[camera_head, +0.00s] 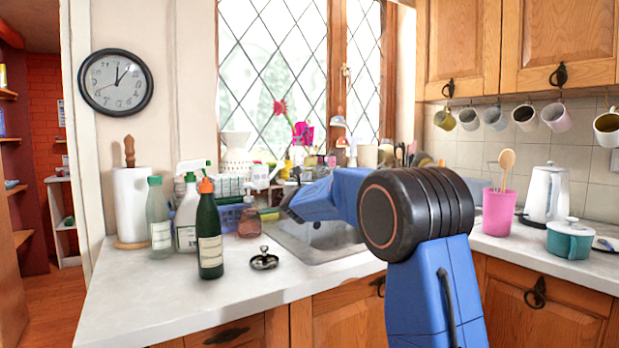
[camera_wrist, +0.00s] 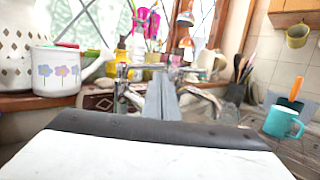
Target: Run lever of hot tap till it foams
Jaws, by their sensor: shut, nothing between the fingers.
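In the wrist view, chrome tap parts (camera_wrist: 122,78) stand just left of my gripper (camera_wrist: 160,80), and more metal shows to its right. I cannot tell which part is the hot lever. The gripper's grey fingers are together with nothing between them, pointing toward the tap and the window sill. Whether they touch the tap is unclear. In the head view my blue arm reaches left over the metal sink (camera_head: 312,240) and hides the tap and much of the basin. No running water or foam is visible.
A dark green bottle (camera_head: 209,230), a spray bottle (camera_head: 187,212) and a sink plug (camera_head: 264,259) stand on the counter left of the sink. A flowered white pot (camera_wrist: 57,72) and a teal mug (camera_wrist: 283,122) flank the gripper.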

